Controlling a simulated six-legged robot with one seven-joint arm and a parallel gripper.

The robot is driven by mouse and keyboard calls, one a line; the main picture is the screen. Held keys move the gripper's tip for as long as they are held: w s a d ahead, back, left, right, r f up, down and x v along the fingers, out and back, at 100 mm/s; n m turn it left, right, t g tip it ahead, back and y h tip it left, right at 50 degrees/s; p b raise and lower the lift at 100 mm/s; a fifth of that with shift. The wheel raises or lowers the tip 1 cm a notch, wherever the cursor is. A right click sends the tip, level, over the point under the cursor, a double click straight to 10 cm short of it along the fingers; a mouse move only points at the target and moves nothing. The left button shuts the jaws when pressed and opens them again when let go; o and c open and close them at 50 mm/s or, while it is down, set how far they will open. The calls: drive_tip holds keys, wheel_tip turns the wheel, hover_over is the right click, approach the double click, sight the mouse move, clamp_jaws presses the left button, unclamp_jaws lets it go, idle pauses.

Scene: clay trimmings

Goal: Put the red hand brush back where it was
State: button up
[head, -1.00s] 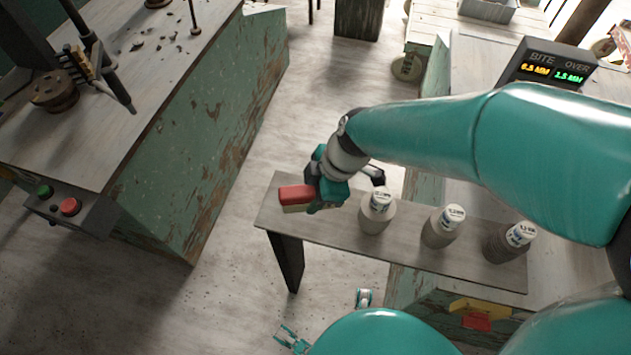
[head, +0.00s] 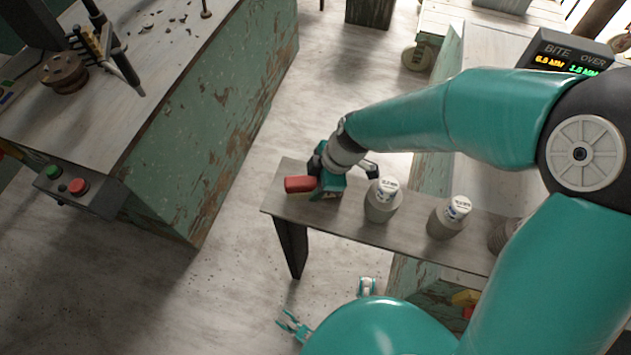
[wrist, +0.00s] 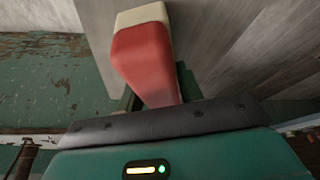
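The red hand brush (head: 299,184), a red block with a cream part, is at the left end of the narrow grey bench (head: 337,218). My gripper (head: 316,185) is at its right side, shut on it. In the wrist view the brush (wrist: 146,62) sticks out beyond the dark gripper edge, its cream end farthest away. The fingertips are mostly hidden there. The brush is at or just above the bench top; I cannot tell whether it touches.
Grey bottles with white labelled caps stand on the bench to the right: a near one (head: 381,203), a middle one (head: 448,218), and a third (head: 502,236) partly behind my arm. A worn green workbench (head: 205,135) with a button box (head: 78,190) stands left, across open floor.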

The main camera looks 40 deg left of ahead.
drive_tip(key=o, duration=0.4)
drive_tip(key=shift+o, duration=0.2)
drive_tip(key=shift+r, duration=0.1)
drive_tip(key=v, duration=1.2)
drive_tip(key=shift+r, duration=0.1)
drive_tip(key=shift+w+d+r, duration=0.1)
drive_tip(key=shift+d, duration=0.1)
drive_tip(key=w+d+r+m+t, duration=0.2)
drive_tip(key=w+d+r+m, duration=0.15)
drive_tip(key=d, duration=0.25)
drive_tip(key=w+d+r+m+t, duration=0.1)
drive_tip(key=w+d+r+m, duration=0.1)
drive_tip(key=d+m, duration=0.3)
drive_tip(key=s+d+r+m+t+h, duration=0.1)
drive_tip(key=d+r+m+t, duration=0.1)
drive_tip(key=d+m, duration=0.4)
drive_tip(key=s+d+r+m+t+h, duration=0.1)
drive_tip(key=d+r+m, duration=0.3)
drive_tip(key=d, duration=0.8)
drive_tip(key=s+d+r+m+t+h, duration=0.1)
drive_tip(key=s+d+r+m+t, duration=0.1)
drive_tip(key=d+m, duration=0.6)
drive_tip(key=shift+s+d+r+t, duration=0.4)
drive_tip(key=shift+s+d, duration=0.05)
